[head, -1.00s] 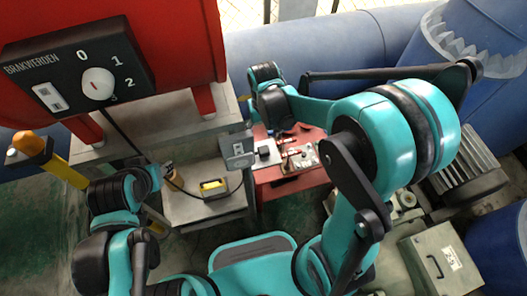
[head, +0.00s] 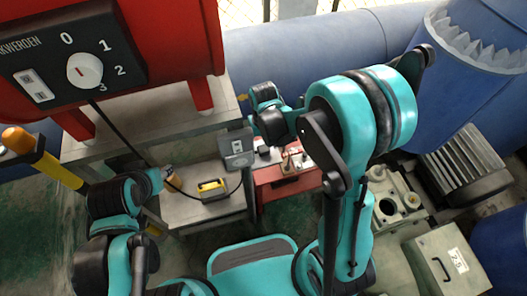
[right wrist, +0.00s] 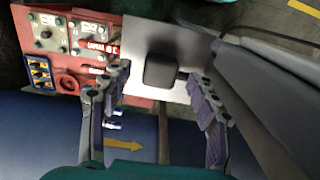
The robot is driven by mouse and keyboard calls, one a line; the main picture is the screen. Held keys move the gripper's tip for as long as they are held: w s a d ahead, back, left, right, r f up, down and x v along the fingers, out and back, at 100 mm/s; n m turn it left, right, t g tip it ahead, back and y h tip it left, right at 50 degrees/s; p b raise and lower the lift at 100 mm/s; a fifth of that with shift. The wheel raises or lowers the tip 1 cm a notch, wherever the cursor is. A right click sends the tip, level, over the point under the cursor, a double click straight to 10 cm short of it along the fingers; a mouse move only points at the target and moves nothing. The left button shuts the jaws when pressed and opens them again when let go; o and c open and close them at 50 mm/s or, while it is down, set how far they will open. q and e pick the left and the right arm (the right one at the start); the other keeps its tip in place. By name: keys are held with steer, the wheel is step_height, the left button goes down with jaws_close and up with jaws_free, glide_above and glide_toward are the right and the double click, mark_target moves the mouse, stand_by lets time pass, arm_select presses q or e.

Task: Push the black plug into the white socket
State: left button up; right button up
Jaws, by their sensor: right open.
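The black plug (right wrist: 160,72) is a dark rounded block in the right wrist view. It lies against a pale square surface (right wrist: 186,45), which may be the white socket; I cannot tell how far the plug sits in it. In the head view the plug is a small dark spot (head: 264,151) beside the red panel. My right gripper (right wrist: 157,76) is open, its two fingers on either side of the plug with gaps visible. In the head view that gripper (head: 262,128) is small and partly hidden. My left arm's end (head: 157,181) is at lower left; its fingers are not clear.
A red panel (right wrist: 66,40) with knobs adjoins the pale surface. A grey box (head: 238,147) stands close left of the plug. A yellow device (head: 212,188) sits on the low bench with a black cable nearby. A red machine (head: 165,40) and blue pipes (head: 300,55) stand behind.

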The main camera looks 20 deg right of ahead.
mark_target(264, 148)
steer(key=shift+f, duration=0.35)
steer(key=c, duration=1.2)
steer(key=shift+o, duration=0.2)
steer(key=shift+r, duration=0.2)
step_height(264, 148, up, 4)
steer(key=shift+r+p, duration=0.25)
steer(key=shift+p, duration=0.95)
steer(key=s+d+r+p, duration=0.3)
steer(key=s+d+r, duration=0.3)
steer(key=s, duration=0.4)
steer(key=shift+r, duration=0.1)
